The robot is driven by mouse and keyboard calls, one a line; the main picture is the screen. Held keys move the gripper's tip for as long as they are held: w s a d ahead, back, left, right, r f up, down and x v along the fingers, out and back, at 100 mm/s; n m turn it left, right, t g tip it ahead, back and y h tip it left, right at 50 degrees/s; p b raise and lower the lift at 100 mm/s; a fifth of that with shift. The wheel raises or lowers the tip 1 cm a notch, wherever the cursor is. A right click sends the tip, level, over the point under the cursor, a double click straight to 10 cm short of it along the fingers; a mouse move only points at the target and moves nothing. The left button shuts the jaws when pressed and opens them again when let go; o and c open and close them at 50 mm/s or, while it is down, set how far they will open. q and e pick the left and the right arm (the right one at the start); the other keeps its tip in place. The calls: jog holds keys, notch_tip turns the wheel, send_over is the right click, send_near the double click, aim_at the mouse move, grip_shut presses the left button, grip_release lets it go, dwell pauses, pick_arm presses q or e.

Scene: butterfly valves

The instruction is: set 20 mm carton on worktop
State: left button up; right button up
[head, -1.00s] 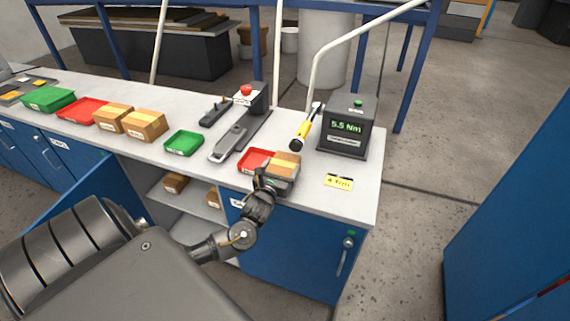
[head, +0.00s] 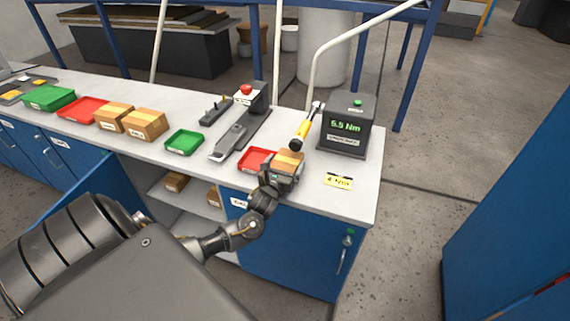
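A small brown carton with a paler tape band (head: 290,159) is at my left gripper (head: 283,176), near the front edge of the worktop (head: 220,178). The gripper's dark fingers sit against the near side of the carton and appear closed on it. The carton's lower part is hidden, so I cannot tell whether it touches the worktop. Its size marking cannot be read. My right gripper is not in view.
A red tray (head: 257,159) is just left of the carton, and a yellow-handled tool (head: 301,132) lies behind. A display box (head: 346,128) reads 5.5 Nm. A yellow label (head: 338,181) lies right. Two cartons (head: 145,124) stand further left. Below, an open cupboard holds cartons (head: 176,182).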

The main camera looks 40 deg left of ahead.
pick_arm(q)
jog(key=shift+o, duration=0.3)
jog(key=shift+s+r, duration=0.1)
jog(key=shift+s, duration=0.05)
jog(key=b+v, duration=0.1)
jog(key=v, duration=1)
jog(key=shift+s+d+b, duration=0.2)
jog(key=shift+s+b, duration=0.1)
jog(key=shift+s, duration=0.05)
